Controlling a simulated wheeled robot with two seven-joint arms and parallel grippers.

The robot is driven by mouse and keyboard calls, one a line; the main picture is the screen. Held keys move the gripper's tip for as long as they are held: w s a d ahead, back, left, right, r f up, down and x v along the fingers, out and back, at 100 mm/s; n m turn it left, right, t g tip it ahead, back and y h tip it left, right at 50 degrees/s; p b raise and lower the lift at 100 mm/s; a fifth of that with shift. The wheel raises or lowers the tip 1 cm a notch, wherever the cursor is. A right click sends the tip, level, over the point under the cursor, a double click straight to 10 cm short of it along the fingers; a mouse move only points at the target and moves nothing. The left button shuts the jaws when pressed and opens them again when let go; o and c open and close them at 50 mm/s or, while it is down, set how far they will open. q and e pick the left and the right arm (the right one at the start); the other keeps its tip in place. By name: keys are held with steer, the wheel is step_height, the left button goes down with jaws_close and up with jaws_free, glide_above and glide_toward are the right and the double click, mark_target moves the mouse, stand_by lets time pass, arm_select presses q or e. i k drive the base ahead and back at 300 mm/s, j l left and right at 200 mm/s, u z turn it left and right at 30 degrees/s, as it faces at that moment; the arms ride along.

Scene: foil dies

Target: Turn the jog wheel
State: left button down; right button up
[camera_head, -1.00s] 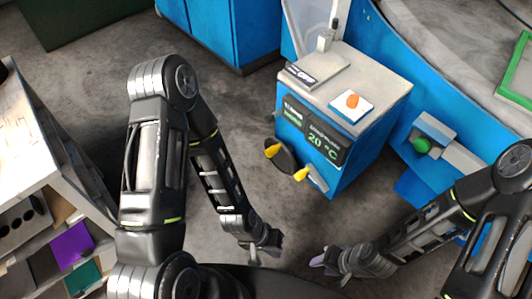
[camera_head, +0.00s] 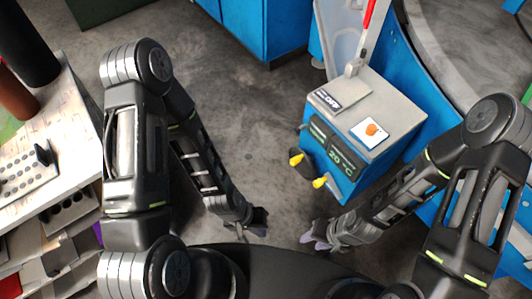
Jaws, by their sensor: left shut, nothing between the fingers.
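The jog wheel (camera_head: 306,169) is a black disc with two yellow grips, on the front of a blue cabinet (camera_head: 342,187) with a light top. One yellow grip is at its upper left and one at its lower right. My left gripper (camera_head: 257,230) is shut and empty, low in front of the cabinet and apart from the wheel. My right gripper (camera_head: 312,241) is also below and apart from the wheel. Its two pale fingertips look spread, with nothing between them.
The cabinet front has a display (camera_head: 341,160) reading 20 °C. An orange knob (camera_head: 371,130) sits on top. A worktable (camera_head: 70,120) stands at left, a blue curved bench (camera_head: 440,90) at right. Grey floor (camera_head: 235,110) lies open between worktable and cabinet.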

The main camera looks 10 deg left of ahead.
mark_target(303, 164)
steer(key=i+j+u, duration=0.1)
steer(key=u, duration=0.35)
steer(key=i+j+u, duration=0.15)
steer(key=u, duration=0.35)
steer(key=i+z, duration=0.2)
steer(key=i, duration=0.75)
steer(key=i+u, duration=0.25)
steer(key=i, duration=0.3)
steer(key=i+u, duration=0.3)
steer(key=i, duration=0.25)
steer(key=i+z, duration=0.3)
steer(key=i+j+z, duration=0.1)
steer(key=z, duration=0.8)
steer(key=i+j+z, duration=0.1)
steer(key=z, duration=0.45)
steer(key=j+z, duration=0.1)
steer(key=z, duration=0.45)
steer(key=j+z, duration=0.1)
steer(key=z, duration=0.5)
steer(key=j+z, duration=0.15)
steer(key=z, duration=0.4)
steer(key=j+z, duration=0.1)
steer(key=z, duration=0.45)
steer(key=j+z, duration=0.1)
steer(key=z, duration=1)
steer(key=k, duration=0.05)
